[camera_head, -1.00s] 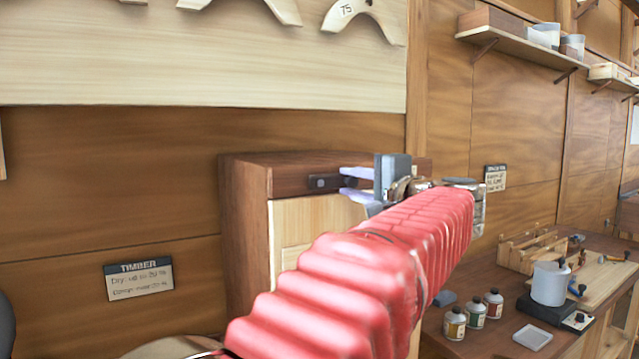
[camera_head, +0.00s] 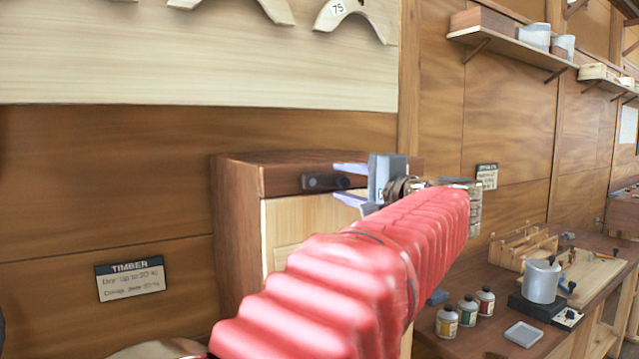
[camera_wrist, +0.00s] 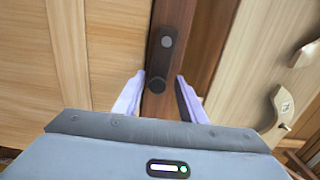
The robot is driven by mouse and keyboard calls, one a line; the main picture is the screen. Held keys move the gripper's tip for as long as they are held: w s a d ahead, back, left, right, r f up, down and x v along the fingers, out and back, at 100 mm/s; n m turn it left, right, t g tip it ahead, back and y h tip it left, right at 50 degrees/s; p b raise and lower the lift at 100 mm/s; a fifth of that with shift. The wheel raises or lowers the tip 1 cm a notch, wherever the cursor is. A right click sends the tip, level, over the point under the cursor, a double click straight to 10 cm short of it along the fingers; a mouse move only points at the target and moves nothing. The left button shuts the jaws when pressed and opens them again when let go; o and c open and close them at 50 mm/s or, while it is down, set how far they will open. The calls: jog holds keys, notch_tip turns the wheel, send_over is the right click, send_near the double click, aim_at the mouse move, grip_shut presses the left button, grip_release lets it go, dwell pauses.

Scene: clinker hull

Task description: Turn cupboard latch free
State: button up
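The cupboard (camera_head: 237,225) stands against the plank wall, with a dark top rail and pale door panel. The latch (camera_head: 318,182) is a dark bar lying level on the rail in the head view. In the wrist view the latch (camera_wrist: 166,50) shows a grey round pivot at one end and a dark round knob at the other. My gripper (camera_head: 336,181) is open at the knob end, one pale lilac finger above and one below. In the wrist view the fingers of my gripper (camera_wrist: 159,82) flank the knob with gaps on both sides. My red-sleeved arm hides the lower door.
A TIMBER sign (camera_head: 130,279) hangs left of the cupboard. A workbench (camera_head: 480,345) at right carries bottles (camera_head: 467,310), a grey pot (camera_head: 541,281) and a wooden rack. A shelf (camera_head: 510,45) and a pale board with hanging wooden shapes are above.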

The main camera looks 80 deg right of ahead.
jog(key=v, duration=1.2)
jog(key=shift+s+a, duration=0.2)
jog(key=shift+a, duration=0.15)
jog(key=shift+f, duration=0.1)
jog(key=w+a+f+n+y, duration=0.1)
jog(key=w+f+n+y, duration=0.2)
jog(key=w, duration=0.6)
jog(key=w+f+n+t+y, duration=0.1)
jog(key=w+f+n+y, duration=0.2)
jog(key=w, duration=0.5)
jog(key=w+a+f+n+y, duration=0.1)
jog(key=w+n+y, duration=0.3)
jog(key=w, duration=0.5)
jog(key=w+a+f+n+g+y, duration=0.2)
jog(key=w+a+f+n+y, duration=0.1)
jog(key=w+a+n, duration=0.5)
jog(key=w+a+f+n+g+y, duration=0.2)
jog(key=w+a+f+n, duration=0.2)
jog(key=w+a+n, duration=0.5)
jog(key=w+a+n+g, duration=0.2)
jog(key=w+a+n, duration=0.1)
jog(key=w+a, duration=0.3)
jog(key=s+a+f, duration=0.3)
jog(key=a+f, duration=0.7)
jog(key=f, duration=0.2)
jog(key=s+a+f+m, duration=0.1)
jog(key=s+a+f, duration=0.3)
jog(key=a+f, duration=0.7)
jog(key=shift+f+m+h, duration=0.3)
jog(key=shift+f, duration=0.15)
